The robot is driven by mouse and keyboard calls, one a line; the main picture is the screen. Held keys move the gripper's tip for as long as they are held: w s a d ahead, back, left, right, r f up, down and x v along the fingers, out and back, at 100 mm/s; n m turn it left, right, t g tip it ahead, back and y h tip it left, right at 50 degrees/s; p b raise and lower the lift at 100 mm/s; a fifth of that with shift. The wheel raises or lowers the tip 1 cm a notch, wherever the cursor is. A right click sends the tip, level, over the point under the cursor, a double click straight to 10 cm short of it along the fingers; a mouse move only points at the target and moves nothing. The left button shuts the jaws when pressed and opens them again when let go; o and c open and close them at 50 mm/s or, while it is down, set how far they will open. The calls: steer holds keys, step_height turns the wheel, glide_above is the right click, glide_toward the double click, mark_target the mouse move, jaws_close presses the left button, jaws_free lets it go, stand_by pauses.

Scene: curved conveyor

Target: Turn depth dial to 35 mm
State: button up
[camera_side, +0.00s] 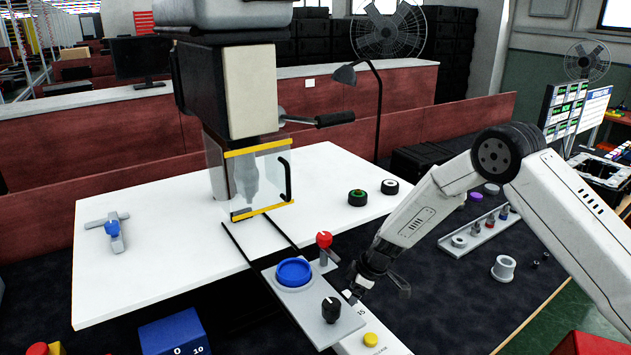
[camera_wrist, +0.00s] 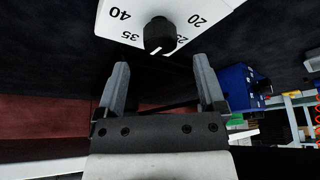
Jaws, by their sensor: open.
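In the wrist view the depth dial is a black knob (camera_wrist: 158,32) with a white pointer mark, on a white panel (camera_wrist: 222,5) with the numerals 40, 35, 20 and a partly covered 25. The pointer mark is toward the bottom of the picture, between 35 and 25; its exact reading is unclear. My gripper (camera_wrist: 161,64) is open, with its two fingers apart below the knob and nothing between them. In the side view my gripper (camera_side: 374,283) is low over the white panel (camera_side: 352,343), which shows a 15. I cannot make out the dial there.
A yellow button (camera_side: 370,340) sits on the panel. A tray (camera_side: 466,243) stands right. A blue box (camera_side: 173,338) is front left.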

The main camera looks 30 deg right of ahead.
steer(key=shift+x, duration=2.05)
steer(key=shift+c, duration=0.3)
jaws_close()
steer(key=shift+s+a+m+t+h, duration=0.15)
steer(key=shift+m+h, duration=0.15)
steer(key=shift+m, duration=0.65)
steer(key=shift+w+m+t+h, duration=0.15)
steer(key=shift+m+h, duration=0.15)
steer(key=shift+m, duration=0.65)
steer(key=shift+o, duration=0.3)
jaws_free()
steer(key=shift+s+r, duration=0.1)
